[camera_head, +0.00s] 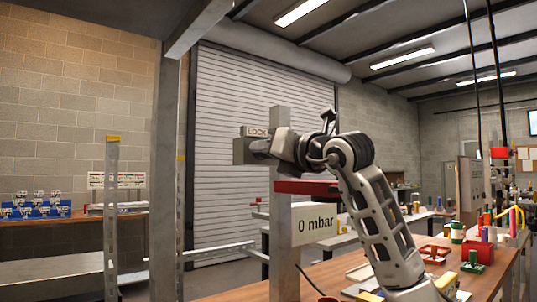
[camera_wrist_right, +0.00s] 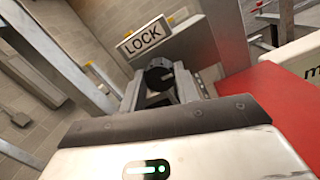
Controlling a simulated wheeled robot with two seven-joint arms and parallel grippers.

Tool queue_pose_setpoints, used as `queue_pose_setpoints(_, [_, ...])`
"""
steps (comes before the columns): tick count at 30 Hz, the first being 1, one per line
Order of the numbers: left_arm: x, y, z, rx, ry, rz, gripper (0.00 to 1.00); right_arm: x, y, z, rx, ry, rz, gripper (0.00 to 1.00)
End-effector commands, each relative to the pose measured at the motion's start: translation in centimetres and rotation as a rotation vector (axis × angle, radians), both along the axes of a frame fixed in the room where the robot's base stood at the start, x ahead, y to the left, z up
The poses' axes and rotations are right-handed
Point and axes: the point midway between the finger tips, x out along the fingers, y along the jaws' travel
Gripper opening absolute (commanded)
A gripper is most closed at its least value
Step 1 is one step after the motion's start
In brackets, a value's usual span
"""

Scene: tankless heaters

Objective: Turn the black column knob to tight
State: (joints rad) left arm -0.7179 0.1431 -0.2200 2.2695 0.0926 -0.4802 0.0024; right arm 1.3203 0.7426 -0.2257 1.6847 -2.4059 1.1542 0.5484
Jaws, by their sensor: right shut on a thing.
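The black column knob (camera_wrist_right: 159,74) shows in the right wrist view, just below a white LOCK sign (camera_wrist_right: 143,37). In the head view the LOCK sign (camera_head: 256,131) is on a grey block at the upper part of a grey metal column (camera_head: 284,240). My right gripper (camera_head: 262,147) reaches the block from the right, just below the sign, and hides the knob there. In the wrist view my right gripper's fingers (camera_wrist_right: 160,92) are on either side of the knob and shut on it. The knob's exact turn is hard to tell. My left gripper is not in view.
A workbench (camera_head: 240,293) with a red bin (camera_head: 434,252) and coloured items stands at lower right. Metal posts (camera_head: 112,215) stand to the left.

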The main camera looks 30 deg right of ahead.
Motion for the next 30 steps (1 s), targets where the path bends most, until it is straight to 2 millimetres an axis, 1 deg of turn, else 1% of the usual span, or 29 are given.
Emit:
queue_pose_setpoints(6, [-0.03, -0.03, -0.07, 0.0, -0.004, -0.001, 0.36, 0.02, 0.11, -0.13, 0.146, 0.014, 0.002, 0.09])
queue_pose_setpoints(12, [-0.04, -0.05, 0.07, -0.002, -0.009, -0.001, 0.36, 0.03, 0.11, -0.11, 0.232, 0.02, 0.002, 0.09])
queue_pose_setpoints(19, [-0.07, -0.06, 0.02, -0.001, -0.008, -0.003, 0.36, 0.02, 0.1, -0.09, 0.274, 0.024, 0.002, 0.09])
queue_pose_setpoints(30, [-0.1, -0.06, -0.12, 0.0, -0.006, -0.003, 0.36, 0.02, 0.1, -0.09, 0.279, 0.024, 0.002, 0.09])
